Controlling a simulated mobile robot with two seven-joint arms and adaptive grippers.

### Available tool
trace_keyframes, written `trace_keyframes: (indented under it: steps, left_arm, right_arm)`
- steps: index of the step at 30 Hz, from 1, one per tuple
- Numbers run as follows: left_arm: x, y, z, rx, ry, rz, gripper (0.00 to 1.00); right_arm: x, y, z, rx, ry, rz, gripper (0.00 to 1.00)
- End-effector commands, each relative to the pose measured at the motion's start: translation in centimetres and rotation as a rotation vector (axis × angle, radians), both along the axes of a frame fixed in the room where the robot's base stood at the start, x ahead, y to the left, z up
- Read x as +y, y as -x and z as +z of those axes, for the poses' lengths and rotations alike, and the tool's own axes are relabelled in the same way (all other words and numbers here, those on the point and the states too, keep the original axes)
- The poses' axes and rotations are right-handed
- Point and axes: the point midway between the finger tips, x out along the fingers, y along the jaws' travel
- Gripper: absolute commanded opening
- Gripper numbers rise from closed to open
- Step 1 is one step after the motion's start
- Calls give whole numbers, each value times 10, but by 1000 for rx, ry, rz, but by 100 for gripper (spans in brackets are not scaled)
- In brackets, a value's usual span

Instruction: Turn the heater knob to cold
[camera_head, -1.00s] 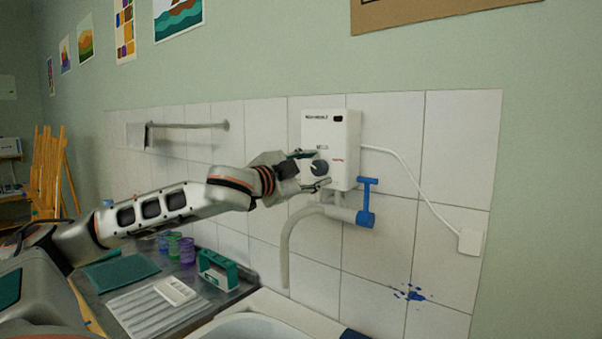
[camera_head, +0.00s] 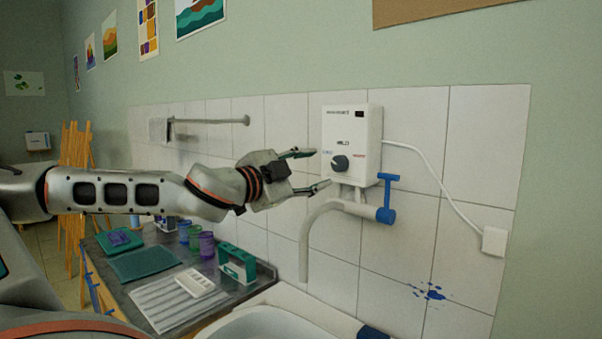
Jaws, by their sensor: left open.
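The white heater (camera_head: 366,128) hangs on the tiled wall right of the middle of the head view. Its dark round knob (camera_head: 340,163) sits low on the front face, between a blue mark on its left and a red mark on its right. The pointer's exact direction is too small to tell. My left gripper (camera_head: 312,170) is open, its two fingers apart and pointing right towards the heater. The fingertips are left of the knob and apart from it, with nothing between them. My right gripper is not in view.
A grey spout with a blue tap handle (camera_head: 387,200) is below the heater, above a white sink (camera_head: 265,325). A cable runs to a wall box (camera_head: 494,241). Paint jars (camera_head: 206,245) and a green-and-white box (camera_head: 236,263) stand on the counter at left.

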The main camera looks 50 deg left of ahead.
Motion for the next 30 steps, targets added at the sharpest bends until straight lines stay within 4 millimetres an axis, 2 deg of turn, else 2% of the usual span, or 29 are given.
trace_keyframes:
  steps: [3,10,30]
  left_arm:
    - [-1,17,1,-1,-2,1,45]
    - [-3,34,0,1,0,1,45]
    - [-4,36,0,0,1,1,45]
  right_arm:
    - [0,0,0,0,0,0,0]
    - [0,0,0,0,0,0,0]
    - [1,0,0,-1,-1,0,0]
